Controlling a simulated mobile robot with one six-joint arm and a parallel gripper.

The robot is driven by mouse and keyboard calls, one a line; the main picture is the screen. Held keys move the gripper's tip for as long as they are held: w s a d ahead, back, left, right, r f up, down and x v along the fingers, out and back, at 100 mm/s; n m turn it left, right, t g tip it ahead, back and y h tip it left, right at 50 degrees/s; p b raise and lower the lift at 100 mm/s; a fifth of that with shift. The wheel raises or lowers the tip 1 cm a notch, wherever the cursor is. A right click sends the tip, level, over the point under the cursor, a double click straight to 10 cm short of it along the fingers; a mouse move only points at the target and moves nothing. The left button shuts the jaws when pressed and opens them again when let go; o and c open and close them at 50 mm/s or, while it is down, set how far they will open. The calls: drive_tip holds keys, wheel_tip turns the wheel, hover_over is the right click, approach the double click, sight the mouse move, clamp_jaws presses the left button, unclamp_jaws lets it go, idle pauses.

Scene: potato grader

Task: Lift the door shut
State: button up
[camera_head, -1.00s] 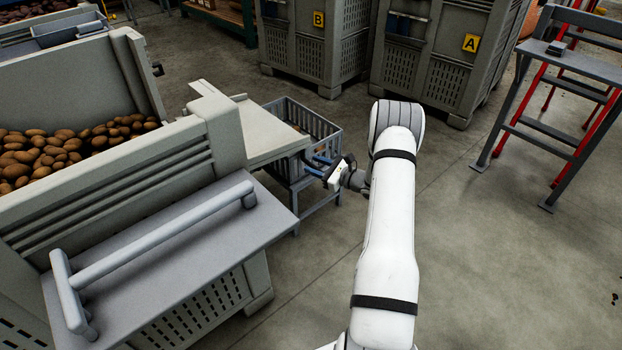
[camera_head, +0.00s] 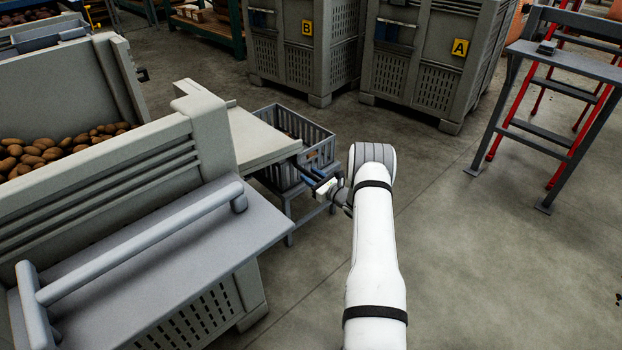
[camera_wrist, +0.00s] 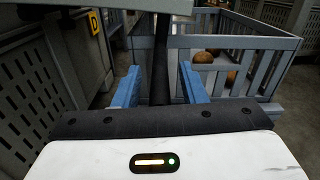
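The task's door seems to be the pale flat panel (camera_head: 262,140), which lies lowered, sticking out from the grader's side above a slatted crate. I cannot be sure it is the door. My gripper (camera_head: 312,178) is at the panel's right edge, low beside it. In the wrist view my gripper (camera_wrist: 160,88) has its two blue fingers apart. The edge of a grey slab (camera_wrist: 160,8) hangs above them, and a dark upright bar (camera_wrist: 160,60) stands between or beyond them. I cannot tell whether the fingers touch it.
The slatted crate (camera_head: 318,145) on a stand is just beyond my gripper; it also shows in the wrist view (camera_wrist: 240,42) with potatoes. A grey shelf with a bar handle (camera_head: 140,240) is at front left. Bins A (camera_head: 430,85) and B (camera_head: 290,60) stand behind.

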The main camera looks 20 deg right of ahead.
clamp_jaws()
idle(0.4)
